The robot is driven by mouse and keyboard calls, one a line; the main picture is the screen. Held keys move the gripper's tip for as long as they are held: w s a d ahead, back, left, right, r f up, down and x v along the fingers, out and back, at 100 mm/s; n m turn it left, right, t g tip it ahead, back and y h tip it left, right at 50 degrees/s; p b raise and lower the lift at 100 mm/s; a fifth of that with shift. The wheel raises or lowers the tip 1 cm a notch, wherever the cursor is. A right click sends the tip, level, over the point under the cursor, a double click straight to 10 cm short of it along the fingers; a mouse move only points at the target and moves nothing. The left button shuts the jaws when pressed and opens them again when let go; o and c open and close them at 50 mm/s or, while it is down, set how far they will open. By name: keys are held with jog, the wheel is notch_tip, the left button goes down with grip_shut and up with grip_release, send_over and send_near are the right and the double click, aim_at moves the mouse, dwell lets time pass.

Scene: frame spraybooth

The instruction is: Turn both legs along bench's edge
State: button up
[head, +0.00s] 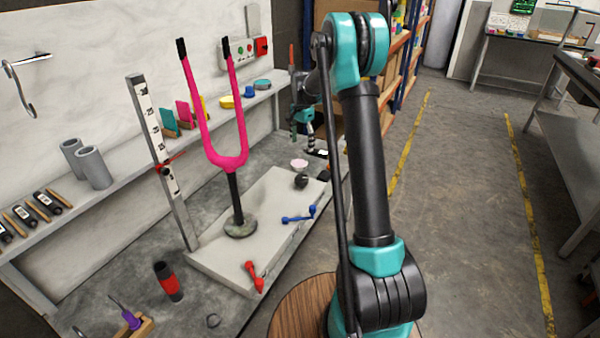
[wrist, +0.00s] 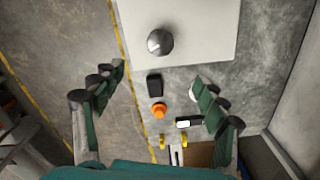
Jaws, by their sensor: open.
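A pink fork (head: 226,158) with two long legs and black leg ends stands legs-up on a black post (head: 236,198). The post's round base (head: 241,227) rests on a pale slab (head: 210,262) on the bench. One leg end is at the left, the other at the right in the head view. My gripper (head: 303,138) is beyond the fork and to its right, apart from it, partly hidden by my arm. In the wrist view my gripper (wrist: 158,80) is open and empty, its fingers spread over the bench. The fork does not show in the wrist view.
An upright scale (head: 155,145) stands left of the fork. A shelf (head: 110,190) with small items runs behind. The floor to the right is open.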

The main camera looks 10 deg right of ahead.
aim_at(302, 177)
notch_tip(302, 177, down, 17)
jog(key=shift+f, duration=0.2)
dwell(0.4)
jog(key=shift+c, duration=0.5)
jog(key=c, duration=1.1)
jog(key=shift+o, duration=0.2)
jog(key=n, duration=1.2)
jog(key=shift+w+n, duration=0.1)
jog(key=shift+n, duration=0.2)
